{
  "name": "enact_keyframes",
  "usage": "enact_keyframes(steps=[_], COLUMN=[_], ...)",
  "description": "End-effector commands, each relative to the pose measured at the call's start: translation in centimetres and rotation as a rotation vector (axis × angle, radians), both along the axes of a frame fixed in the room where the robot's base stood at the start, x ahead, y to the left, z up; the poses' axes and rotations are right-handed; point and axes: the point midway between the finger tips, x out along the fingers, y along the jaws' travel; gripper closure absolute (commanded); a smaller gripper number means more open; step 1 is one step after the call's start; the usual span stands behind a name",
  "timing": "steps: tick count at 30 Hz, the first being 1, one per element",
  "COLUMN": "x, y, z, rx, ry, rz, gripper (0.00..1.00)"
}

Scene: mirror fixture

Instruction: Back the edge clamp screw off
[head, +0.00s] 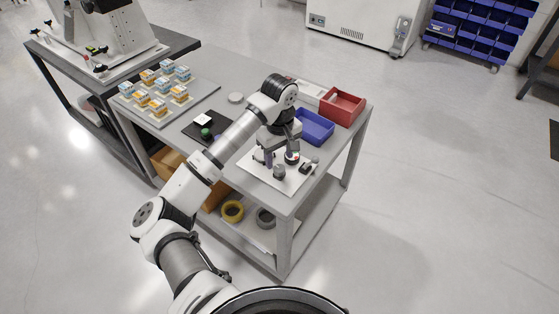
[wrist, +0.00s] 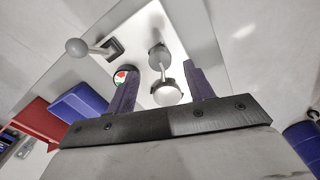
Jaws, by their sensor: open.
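A white plate (head: 262,183) on the grey table carries small screw and knob fittings. In the wrist view a bright round knob (wrist: 166,93) on a thin rod runs to a grey round piece (wrist: 157,54). A black block (wrist: 114,48) with a rod and grey ball end (wrist: 76,47) stands to the left; the block also shows in the head view (head: 305,168). I cannot tell for sure which is the edge clamp screw. My gripper (head: 280,156) is open over the plate, its fingers (wrist: 163,72) either side of the bright knob in the picture; contact is not visible.
A blue bin (head: 314,127) and red bin (head: 342,107) stand behind the plate. A tray of several small blocks (head: 190,103) is at the left. The floor right of the table is clear.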

Motion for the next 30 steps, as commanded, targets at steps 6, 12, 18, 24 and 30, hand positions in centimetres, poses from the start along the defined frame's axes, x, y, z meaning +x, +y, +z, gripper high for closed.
enact_keyframes(steps=[6,12,18,24,30], x=[0.0,0.0,0.0,0.0,0.0], y=[0.0,0.0,0.0,0.0,0.0], z=[-3.1,-4.3,-4.5,-4.4,-4.4], rx=[-0.003,-0.001,-0.001,-0.001,-0.001], ry=[0.002,-0.001,-0.001,-0.001,-0.001], rz=[0.002,0.001,0.001,0.001,0.001], gripper=[0.48,0.48,0.48,0.65,0.91])
